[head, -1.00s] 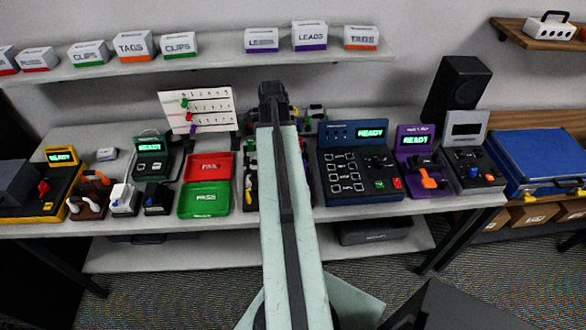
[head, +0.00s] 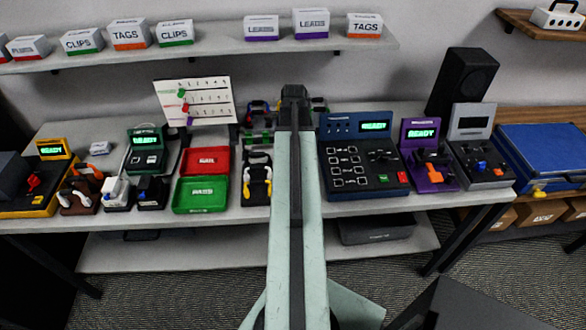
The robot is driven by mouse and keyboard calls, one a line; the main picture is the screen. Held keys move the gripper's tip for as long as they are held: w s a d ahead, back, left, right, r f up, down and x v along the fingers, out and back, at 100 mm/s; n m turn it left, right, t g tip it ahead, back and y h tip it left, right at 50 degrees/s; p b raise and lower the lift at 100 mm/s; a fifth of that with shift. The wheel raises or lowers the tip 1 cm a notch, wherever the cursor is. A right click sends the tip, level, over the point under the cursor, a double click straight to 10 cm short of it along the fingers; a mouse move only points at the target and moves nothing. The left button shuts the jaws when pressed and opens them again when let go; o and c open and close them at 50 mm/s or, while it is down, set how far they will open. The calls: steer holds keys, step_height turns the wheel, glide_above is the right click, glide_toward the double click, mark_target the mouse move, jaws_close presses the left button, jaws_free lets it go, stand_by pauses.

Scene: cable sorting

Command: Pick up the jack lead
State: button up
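My gripper (head: 294,93) is at the far end of my pale green arm, over the back part of the bench, seen from behind. Its fingers are hidden, so I cannot tell whether it is open or shut or holds anything. I cannot tell for sure which thing is the jack lead. A dark holder with yellow and white lead parts (head: 257,180) lies just left of my arm. A rack with several coloured leads (head: 258,118) stands behind it, partly hidden by my gripper and arm.
Left of my arm are a red FAIL tray (head: 208,160) and a green PASS tray (head: 200,195). A large blue tester (head: 362,155) stands right of my arm. A purple tester (head: 427,165) is beside it. A shelf (head: 220,55) with labelled boxes hangs above.

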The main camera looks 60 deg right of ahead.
step_height(320, 180, down, 2)
steer(key=shift+b, duration=0.35)
steer(key=shift+r, duration=0.2)
jaws_close()
step_height(320, 180, up, 13)
steer(key=p, duration=1.3)
steer(key=shift+p, duration=0.3)
